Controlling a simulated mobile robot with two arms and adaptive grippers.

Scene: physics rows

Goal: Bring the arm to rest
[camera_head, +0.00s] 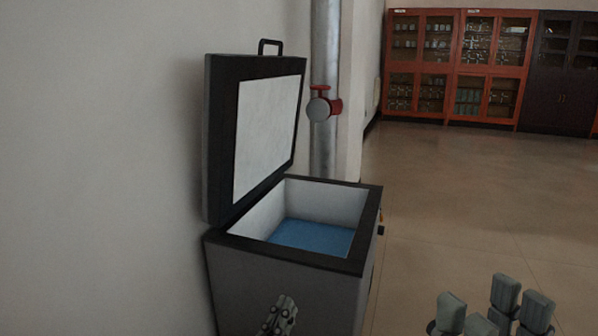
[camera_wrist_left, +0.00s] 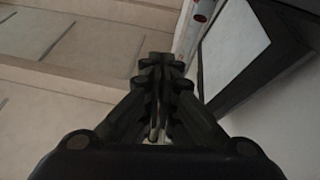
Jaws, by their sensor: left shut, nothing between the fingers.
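My left gripper (camera_head: 280,315) shows at the bottom of the head view, in front of the chest freezer's front wall. Its fingers are together with nothing between them. The left wrist view shows the same closed fingers (camera_wrist_left: 158,65) pointing away from the camera. My right gripper (camera_head: 494,308) is at the lower right of the head view, over the floor. Its blocky finger parts stand apart with no object seen between them. Its lower part is cut off by the picture edge.
A grey chest freezer (camera_head: 262,285) with a blue inner floor stands by the left wall, its lid (camera_head: 213,140) raised. A pipe (camera_head: 322,150) with a red valve (camera_head: 322,106) rises behind it. Open floor (camera_head: 470,190) reaches to red cabinets (camera_head: 455,70) at the back.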

